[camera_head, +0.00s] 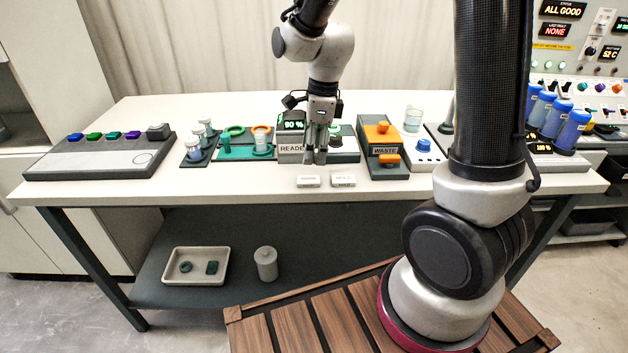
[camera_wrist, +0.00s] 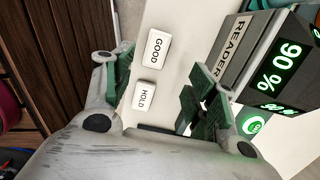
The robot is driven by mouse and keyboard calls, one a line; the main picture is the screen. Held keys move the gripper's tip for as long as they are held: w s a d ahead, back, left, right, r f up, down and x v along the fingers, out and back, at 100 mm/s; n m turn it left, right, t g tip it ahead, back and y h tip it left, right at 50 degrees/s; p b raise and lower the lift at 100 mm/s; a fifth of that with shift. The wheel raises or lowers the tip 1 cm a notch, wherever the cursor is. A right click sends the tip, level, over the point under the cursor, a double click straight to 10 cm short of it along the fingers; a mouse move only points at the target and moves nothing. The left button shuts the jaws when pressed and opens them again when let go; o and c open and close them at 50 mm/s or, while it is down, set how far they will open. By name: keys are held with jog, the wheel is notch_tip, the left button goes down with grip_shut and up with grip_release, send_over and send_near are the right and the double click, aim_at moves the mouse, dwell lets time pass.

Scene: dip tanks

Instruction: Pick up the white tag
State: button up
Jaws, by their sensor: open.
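Two white tags lie near the front edge of the table. One reads GOOD (camera_wrist: 158,48) and appears as the left tag (camera_head: 308,181) in the head view. The other reads HOLD (camera_wrist: 145,95) and appears as the right tag (camera_head: 343,180). My gripper (camera_head: 315,159) points down just behind the tags, in front of the reader. In the wrist view my gripper (camera_wrist: 157,88) is open and empty. HOLD shows between its fingers and GOOD just beyond them. I cannot tell the exact height of the fingertips above the table.
The reader (camera_head: 291,149), with a 90 % display (camera_wrist: 289,66), stands close behind the gripper. The orange-topped waste box (camera_head: 384,151) is to the right. Cups and a green tray (camera_head: 231,153) are to the left.

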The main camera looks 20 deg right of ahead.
aim_at(309, 179)
jog(key=f, duration=0.2)
jog(key=a+f, duration=0.1)
jog(key=f, duration=0.4)
jog(key=shift+s+a+f, duration=0.15)
jog(key=shift+a+f, duration=0.05)
jog(key=shift+f, duration=0.1)
jog(key=shift+c, duration=0.2)
jog(key=c, duration=0.9)
